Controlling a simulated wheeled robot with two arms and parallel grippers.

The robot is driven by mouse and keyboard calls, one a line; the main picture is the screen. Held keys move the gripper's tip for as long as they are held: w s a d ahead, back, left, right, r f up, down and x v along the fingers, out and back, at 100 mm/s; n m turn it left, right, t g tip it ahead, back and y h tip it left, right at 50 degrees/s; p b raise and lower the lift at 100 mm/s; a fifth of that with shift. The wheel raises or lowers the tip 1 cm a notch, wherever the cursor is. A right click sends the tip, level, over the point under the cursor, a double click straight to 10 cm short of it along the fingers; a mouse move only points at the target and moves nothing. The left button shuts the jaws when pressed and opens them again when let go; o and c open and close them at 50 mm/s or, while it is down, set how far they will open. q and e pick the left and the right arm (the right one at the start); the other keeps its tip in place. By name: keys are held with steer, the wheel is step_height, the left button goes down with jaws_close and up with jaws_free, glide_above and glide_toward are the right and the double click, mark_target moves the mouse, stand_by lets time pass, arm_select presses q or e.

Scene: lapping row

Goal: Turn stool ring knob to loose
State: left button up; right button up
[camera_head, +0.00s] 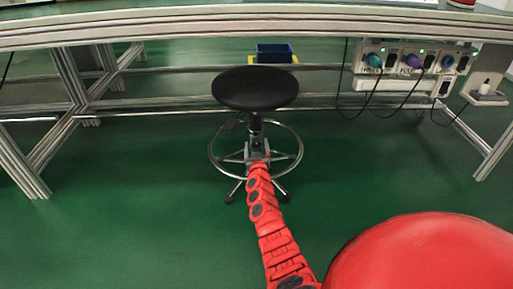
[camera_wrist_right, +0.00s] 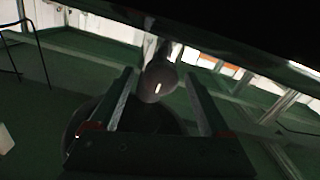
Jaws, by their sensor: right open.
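The stool (camera_head: 255,89) has a round black seat, a central column and a chrome foot ring (camera_head: 211,158), and stands partly under the bench. My red right arm reaches to the column below the seat. My right gripper (camera_head: 257,146) is at the ring's hub. In the right wrist view, the ring knob (camera_wrist_right: 157,82) is a rounded dark piece with a short white mark. It sits between the tips of the two open fingers of my right gripper (camera_wrist_right: 161,76). I cannot tell whether either finger touches it. In the head view the knob is hidden or too small to make out. My left gripper is not in view.
A long bench (camera_head: 170,32) with metal legs spans the back, its edge above the stool. A blue bin (camera_head: 274,53) stands behind the seat. Control boxes with coloured knobs (camera_head: 413,61) and hanging cables are at right. The green floor (camera_head: 120,210) at left is clear.

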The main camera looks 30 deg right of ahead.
jaws_close()
